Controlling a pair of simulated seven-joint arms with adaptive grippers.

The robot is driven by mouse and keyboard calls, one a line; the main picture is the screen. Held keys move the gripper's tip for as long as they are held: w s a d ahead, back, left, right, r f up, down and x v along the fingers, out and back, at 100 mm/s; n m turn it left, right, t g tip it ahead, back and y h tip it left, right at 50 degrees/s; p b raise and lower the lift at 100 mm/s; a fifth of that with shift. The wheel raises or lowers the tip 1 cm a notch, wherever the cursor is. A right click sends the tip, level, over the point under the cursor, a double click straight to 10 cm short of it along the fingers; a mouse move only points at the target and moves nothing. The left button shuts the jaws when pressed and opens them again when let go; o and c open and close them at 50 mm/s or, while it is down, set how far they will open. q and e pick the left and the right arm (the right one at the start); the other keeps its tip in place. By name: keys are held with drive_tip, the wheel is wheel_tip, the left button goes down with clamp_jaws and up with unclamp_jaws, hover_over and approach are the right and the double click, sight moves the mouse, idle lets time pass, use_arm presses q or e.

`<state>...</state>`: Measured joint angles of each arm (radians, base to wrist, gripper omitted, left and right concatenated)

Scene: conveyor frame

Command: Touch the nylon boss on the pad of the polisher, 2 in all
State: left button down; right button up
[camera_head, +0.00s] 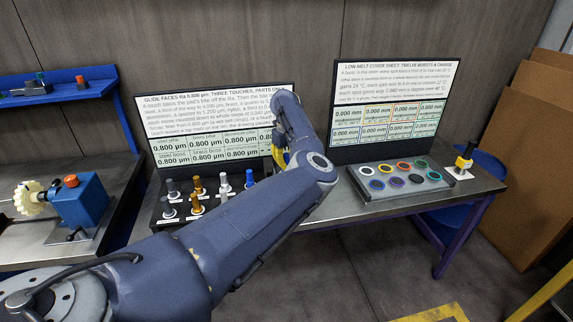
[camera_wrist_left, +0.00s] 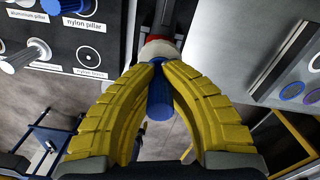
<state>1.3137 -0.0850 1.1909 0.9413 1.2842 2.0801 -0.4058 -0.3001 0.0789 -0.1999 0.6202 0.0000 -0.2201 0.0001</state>
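My left gripper (camera_wrist_left: 158,68) has its yellow fingers closed around the blue knurled handle (camera_wrist_left: 160,102) of the nylon boss. The boss's pale head (camera_wrist_left: 158,50), with a red band, shows beyond the fingertips. In the head view, my left gripper (camera_head: 281,158) is mostly hidden behind my arm, by the rack and display, and the boss cannot be made out. The spot labelled nylon boss (camera_wrist_left: 88,55) on the rack is empty. The polisher (camera_head: 82,198) stands on the left bench with its cream pad (camera_head: 29,198) facing left, well away from the gripper. My right gripper is not in view.
The rack (camera_head: 160,228) holds several pillars and bosses before a readings display (camera_head: 215,120). A tray of coloured rings (camera_head: 455,172) and a second display (camera_head: 395,90) stand to the right. A yellow-and-black piece (camera_head: 465,158) sits on a white plate. A blue shelf (camera_head: 60,83) overhangs the left bench.

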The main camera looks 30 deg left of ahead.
sight(287, 154)
use_arm(q)
drive_tip(key=shift+f, duration=0.7)
idle(0.6)
idle(0.4)
drive_tip(key=shift+r, duration=2.3)
